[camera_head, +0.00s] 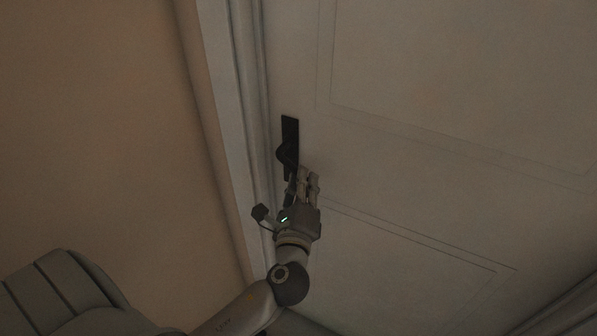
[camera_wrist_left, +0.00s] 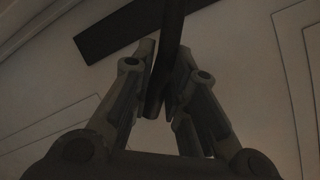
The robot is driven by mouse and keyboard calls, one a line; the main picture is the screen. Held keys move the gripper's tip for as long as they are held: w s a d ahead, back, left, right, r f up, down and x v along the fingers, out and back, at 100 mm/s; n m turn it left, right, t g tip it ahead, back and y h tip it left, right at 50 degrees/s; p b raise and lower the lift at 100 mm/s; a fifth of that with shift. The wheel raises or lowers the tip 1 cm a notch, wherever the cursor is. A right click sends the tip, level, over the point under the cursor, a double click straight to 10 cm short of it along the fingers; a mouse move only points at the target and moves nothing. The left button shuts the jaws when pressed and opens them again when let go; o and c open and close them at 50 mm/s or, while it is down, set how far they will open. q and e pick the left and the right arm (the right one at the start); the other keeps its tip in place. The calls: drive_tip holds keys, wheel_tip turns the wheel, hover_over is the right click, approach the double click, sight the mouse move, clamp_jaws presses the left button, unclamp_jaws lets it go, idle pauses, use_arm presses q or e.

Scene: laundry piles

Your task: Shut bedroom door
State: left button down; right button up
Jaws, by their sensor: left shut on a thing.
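The pale panelled bedroom door (camera_head: 420,120) fills the right of the head view and looks flush with its white frame (camera_head: 228,110). A dark handle plate (camera_head: 290,130) with a dark handle is mounted near the door's left edge. My left gripper (camera_head: 303,178) is at the handle, just below the plate's lower end. In the left wrist view the plate (camera_wrist_left: 115,32) lies behind the dark handle (camera_wrist_left: 171,45), which runs down between the two fingers of my left gripper (camera_wrist_left: 162,95). The fingers are shut on it. My right gripper is out of view.
A plain tan wall (camera_head: 100,120) lies left of the door frame. My left arm reaches up from the bottom of the head view. No loose objects show near the handle. The scene is dim.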

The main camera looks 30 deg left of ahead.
use_arm(q)
drive_tip(key=shift+s+d+f, duration=0.1)
drive_tip(key=shift+f, duration=0.2)
drive_tip(key=c, duration=1.8)
unclamp_jaws()
drive_tip(key=shift+c, duration=0.2)
drive_tip(key=o, duration=0.4)
drive_tip(key=shift+s+r, duration=0.25)
drive_tip(key=shift+s, duration=0.1)
drive_tip(key=shift+w, duration=0.1)
drive_tip(key=v, duration=1.2)
drive_tip(key=shift+f, duration=0.1)
